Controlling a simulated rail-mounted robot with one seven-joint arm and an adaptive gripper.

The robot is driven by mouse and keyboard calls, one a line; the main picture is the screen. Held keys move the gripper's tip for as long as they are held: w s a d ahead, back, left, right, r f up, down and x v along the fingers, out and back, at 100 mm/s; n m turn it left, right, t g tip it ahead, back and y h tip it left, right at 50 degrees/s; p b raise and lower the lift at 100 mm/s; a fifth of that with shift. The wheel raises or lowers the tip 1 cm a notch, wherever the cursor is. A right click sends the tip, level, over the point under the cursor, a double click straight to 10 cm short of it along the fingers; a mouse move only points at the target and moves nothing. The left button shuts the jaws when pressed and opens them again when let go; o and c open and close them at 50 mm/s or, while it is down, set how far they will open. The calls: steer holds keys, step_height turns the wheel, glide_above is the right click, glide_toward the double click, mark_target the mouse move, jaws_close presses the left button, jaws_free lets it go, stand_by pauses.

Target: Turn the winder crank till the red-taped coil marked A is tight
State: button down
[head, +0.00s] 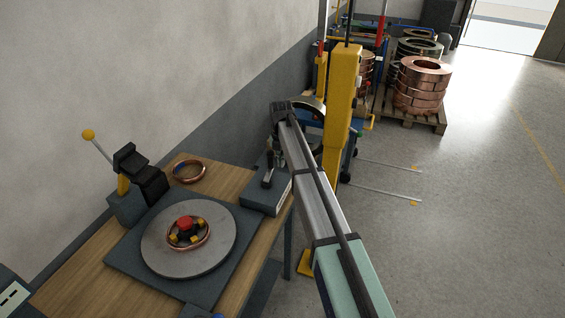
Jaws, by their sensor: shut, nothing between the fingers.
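A round grey turntable (156,245) sits on a dark square base on the wooden bench. A copper coil (206,238) lies at its centre around a red hub (185,223) with yellow blocks beside it. No letter is readable on the coil, and I cannot make out red tape. A lever with a yellow ball knob (88,134) rises from a grey block left of the turntable; whether it is the crank is unclear.
Another copper coil (190,171) lies flat at the back of the bench (62,285). A yellow post (342,95) stands behind my arm. Coils are stacked on a pallet (428,118) farther back. The floor at right is clear; a wall (150,65) borders the bench at left.

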mark_target(270, 156)
steer(key=shift+w+a, duration=0.65)
steer(key=shift+w, duration=0.2)
steer(key=shift+w+a+r, duration=0.1)
steer(key=shift+w+a, duration=0.2)
steer(key=shift+a, duration=0.2)
steer(key=shift+w+a, duration=0.25)
steer(key=shift+a, duration=0.25)
steer(key=shift+w+a, duration=0.2)
steer(key=shift+a, duration=0.3)
steer(key=shift+s+d, duration=0.1)
steer(key=shift+a, duration=1.45)
